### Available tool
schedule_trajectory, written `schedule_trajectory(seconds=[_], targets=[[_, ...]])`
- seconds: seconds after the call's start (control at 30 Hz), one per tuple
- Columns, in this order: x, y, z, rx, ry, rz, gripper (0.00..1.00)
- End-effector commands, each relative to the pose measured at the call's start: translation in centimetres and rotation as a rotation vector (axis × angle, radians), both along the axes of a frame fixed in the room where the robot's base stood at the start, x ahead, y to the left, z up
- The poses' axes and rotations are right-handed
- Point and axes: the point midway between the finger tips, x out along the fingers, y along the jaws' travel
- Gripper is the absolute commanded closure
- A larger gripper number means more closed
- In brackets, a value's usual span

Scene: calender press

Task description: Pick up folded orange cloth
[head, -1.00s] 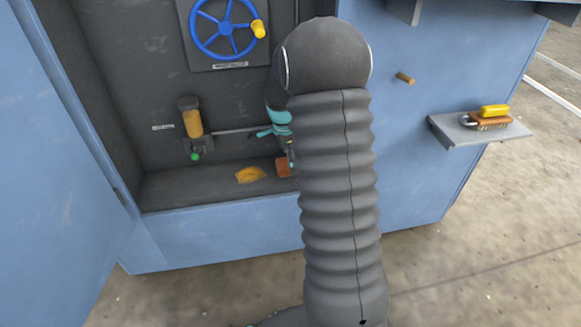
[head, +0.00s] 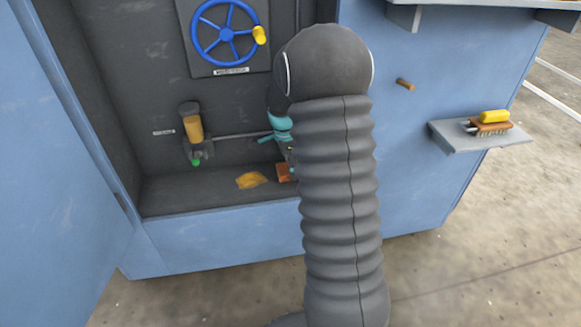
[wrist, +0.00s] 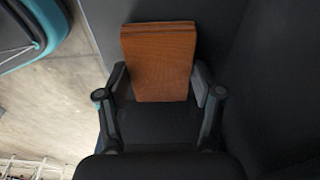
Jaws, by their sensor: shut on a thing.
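The folded orange cloth (wrist: 158,62) is a flat, layered orange-brown block in the wrist view. It sits between the two fingers of my gripper (wrist: 158,92), which is shut on it. In the head view a small part of the cloth (head: 283,172) shows at the right end of the dark cabinet floor, left of my arm. My arm hides the rest of the cloth and most of the gripper there. I cannot tell whether the cloth touches the cabinet floor.
An orange-yellow patch (head: 251,180) lies on the cabinet floor left of the cloth. A blue handwheel (head: 226,33) and an amber oiler (head: 193,128) are on the back wall. A shelf (head: 490,143) with a brush (head: 489,127) juts out at right. The cabinet door (head: 55,190) stands open.

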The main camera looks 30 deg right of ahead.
Motion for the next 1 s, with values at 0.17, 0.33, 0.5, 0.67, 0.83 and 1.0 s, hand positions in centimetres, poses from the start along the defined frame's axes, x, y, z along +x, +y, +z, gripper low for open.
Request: schedule_trajectory(seconds=[0.17,0.33,0.5,0.67,0.83,1.0], targets=[[-0.1,0.0,2.0,-0.001,-0.004,-0.001,0.62],[-0.1,0.1,4.4,-0.001,-0.004,-0.001,0.62],[-0.1,0.1,6.8,0.000,-0.004,0.000,0.62],[-2.5,0.7,6.7,0.000,-0.001,0.000,0.62],[-5.6,1.6,6.7,0.000,-0.001,0.000,0.62],[-9.8,2.8,6.7,-0.001,-0.002,0.000,0.62]])
